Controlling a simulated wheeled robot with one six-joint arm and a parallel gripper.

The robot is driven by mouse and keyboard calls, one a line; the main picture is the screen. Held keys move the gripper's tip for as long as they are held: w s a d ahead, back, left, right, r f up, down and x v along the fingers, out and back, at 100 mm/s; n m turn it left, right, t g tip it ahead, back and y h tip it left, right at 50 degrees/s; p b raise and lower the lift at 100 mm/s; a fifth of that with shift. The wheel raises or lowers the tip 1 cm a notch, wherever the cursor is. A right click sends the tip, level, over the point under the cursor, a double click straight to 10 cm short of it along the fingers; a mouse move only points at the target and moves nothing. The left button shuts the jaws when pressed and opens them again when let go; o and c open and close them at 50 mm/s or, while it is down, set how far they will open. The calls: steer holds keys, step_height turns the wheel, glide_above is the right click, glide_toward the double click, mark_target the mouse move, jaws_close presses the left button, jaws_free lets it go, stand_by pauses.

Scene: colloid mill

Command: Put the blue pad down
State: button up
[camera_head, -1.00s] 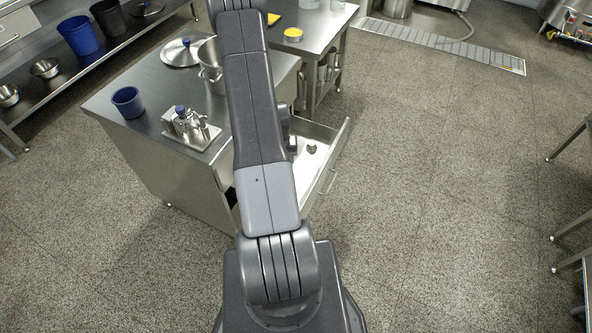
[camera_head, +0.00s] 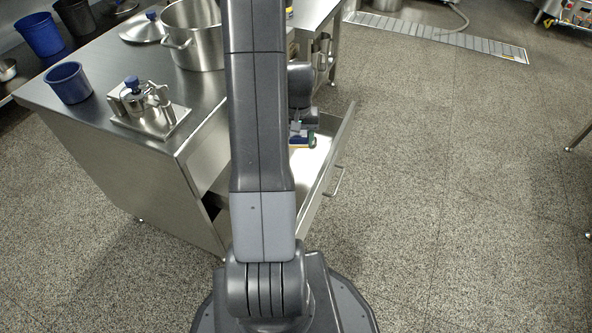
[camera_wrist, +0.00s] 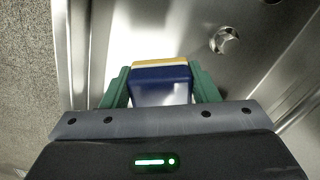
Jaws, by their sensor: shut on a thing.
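The blue pad (camera_wrist: 160,82) shows in the wrist view between the two green fingers of my gripper (camera_wrist: 160,88), with a yellow and white layer along its far edge. My gripper is shut on it. In the head view my gripper (camera_head: 303,137) is over the open drawer (camera_head: 342,158) of the steel bench, partly hidden behind my arm. The wrist view shows the bare metal drawer floor (camera_wrist: 185,28) beyond the pad. I cannot tell how high the pad is above that floor.
A small shiny metal piece (camera_wrist: 224,40) lies in the drawer, right of the pad in the wrist view. On the bench top stand a blue cup (camera_head: 69,84), a metal fitting on a plate (camera_head: 150,108) and a steel pot (camera_head: 194,36).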

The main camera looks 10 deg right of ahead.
mark_target(299, 167)
steer(key=shift+w+d+f+b, duration=0.1)
steer(key=shift+d+f+b, duration=0.1)
steer(key=shift+f+b, duration=0.15)
step_height(299, 167, down, 10)
steer(key=b, duration=0.3)
steer(key=shift+r+b, duration=0.1)
steer(key=shift+b, duration=0.3)
steer(key=shift+r, duration=0.15)
steer(key=o, duration=0.4)
steer(key=shift+f, duration=0.2)
steer(key=o, duration=0.5)
steer(key=shift+r, duration=0.15)
step_height(299, 167, up, 12)
steer(key=p, duration=0.5)
